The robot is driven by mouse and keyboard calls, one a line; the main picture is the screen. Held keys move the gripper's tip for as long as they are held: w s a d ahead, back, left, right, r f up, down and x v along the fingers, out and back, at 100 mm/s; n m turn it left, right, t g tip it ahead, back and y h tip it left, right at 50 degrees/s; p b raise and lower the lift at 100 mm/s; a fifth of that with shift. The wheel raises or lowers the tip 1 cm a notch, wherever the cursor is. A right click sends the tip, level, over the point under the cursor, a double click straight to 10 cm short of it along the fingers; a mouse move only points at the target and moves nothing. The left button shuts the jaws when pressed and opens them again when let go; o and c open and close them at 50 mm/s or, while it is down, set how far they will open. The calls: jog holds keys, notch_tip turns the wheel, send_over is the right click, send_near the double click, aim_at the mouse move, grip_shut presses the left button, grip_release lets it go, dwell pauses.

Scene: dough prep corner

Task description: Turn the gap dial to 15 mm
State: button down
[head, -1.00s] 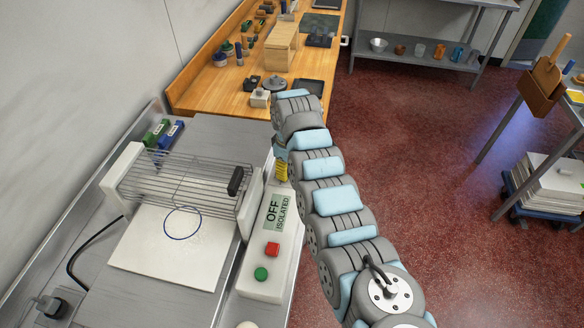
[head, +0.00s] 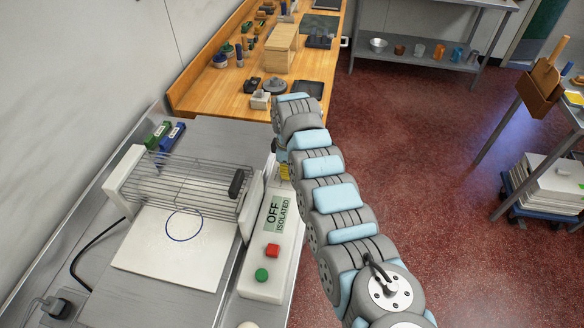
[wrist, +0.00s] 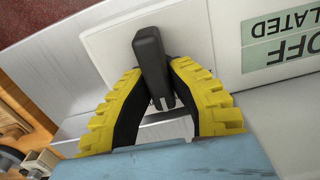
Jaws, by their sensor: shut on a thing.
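The gap dial's black bar-shaped grip (wrist: 150,62) stands out from a white plate in the wrist view, slightly tilted. My gripper (wrist: 155,74) has one yellow-and-black finger on each side of the bar and is shut on it. In the head view my gripper (head: 285,171) is a small yellow patch beside the machine's front panel, beyond the label. My arm hides the dial there. No scale marks or numbers are visible, so I cannot read the setting.
The "OFF ISOLATED" label (head: 278,211), red button (head: 272,250) and green button (head: 261,275) are on the white panel. A wire guard (head: 180,183) with a black handle (head: 237,183) crosses the machine. A wooden bench (head: 225,88) with tools lies beyond.

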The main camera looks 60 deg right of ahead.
jog(key=shift+f, duration=0.1)
jog(key=shift+n+p, duration=0.5)
jog(key=shift+n, duration=0.2)
jog(key=shift+n+p, duration=0.3)
jog(key=shift+n, duration=0.7)
jog(key=shift+n, duration=0.4)
jog(key=shift+n+p, duration=0.35)
jog(key=shift+n, duration=0.95)
